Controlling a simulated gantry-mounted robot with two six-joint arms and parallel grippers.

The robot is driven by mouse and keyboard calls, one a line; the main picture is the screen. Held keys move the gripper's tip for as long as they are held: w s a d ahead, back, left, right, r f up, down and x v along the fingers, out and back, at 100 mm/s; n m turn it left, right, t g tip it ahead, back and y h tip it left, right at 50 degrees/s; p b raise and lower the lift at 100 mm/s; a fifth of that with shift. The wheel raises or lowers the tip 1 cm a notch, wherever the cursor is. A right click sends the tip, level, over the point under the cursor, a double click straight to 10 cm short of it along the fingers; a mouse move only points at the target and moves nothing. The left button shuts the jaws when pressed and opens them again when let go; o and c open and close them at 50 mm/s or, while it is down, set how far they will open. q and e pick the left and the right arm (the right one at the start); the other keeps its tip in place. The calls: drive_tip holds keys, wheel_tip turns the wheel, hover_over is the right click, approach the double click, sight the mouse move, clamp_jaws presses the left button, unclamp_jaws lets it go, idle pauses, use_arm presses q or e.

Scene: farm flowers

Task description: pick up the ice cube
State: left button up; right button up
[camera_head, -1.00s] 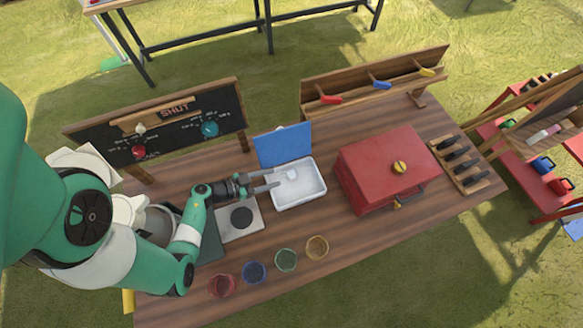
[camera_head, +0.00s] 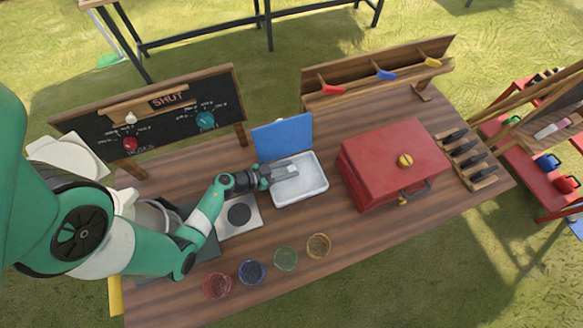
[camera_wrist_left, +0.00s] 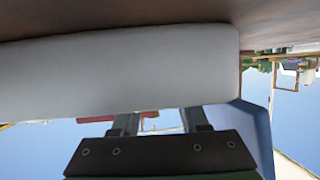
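My left gripper (camera_head: 291,171) reaches from the left over the open white box (camera_head: 316,190), with its fingertips at or inside the upper left part. The ice cube cannot be made out separately now; the fingers cover the spot where a small pale cube showed earlier. In the left wrist view, the two dark fingers (camera_wrist_left: 160,122) stand apart, and a white box wall (camera_wrist_left: 120,75) hides their tips. I cannot tell whether they hold the cube. My right gripper is not in view.
The box's blue lid (camera_head: 283,137) stands up behind it. A red box (camera_head: 393,160) is to the right. Several small bowls, including a blue one (camera_head: 252,272), line the front. A blackboard (camera_head: 160,118) stands at the back left.

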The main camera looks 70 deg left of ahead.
sight(288, 170)
use_arm(q)
clamp_jaws()
drive_tip(key=shift+r, duration=0.15)
drive_tip(key=shift+r+p, duration=0.25)
drive_tip(key=shift+p, duration=0.05)
wheel_tip(288, 170, up, 3)
drive_tip(key=shift+f+p, duration=0.15)
drive_tip(key=shift+p, duration=0.95)
drive_tip(key=s+d+r+p, duration=0.7)
drive_tip(key=s+r, duration=0.2)
drive_tip(key=s, duration=0.3)
drive_tip(key=shift+r+p, duration=0.3)
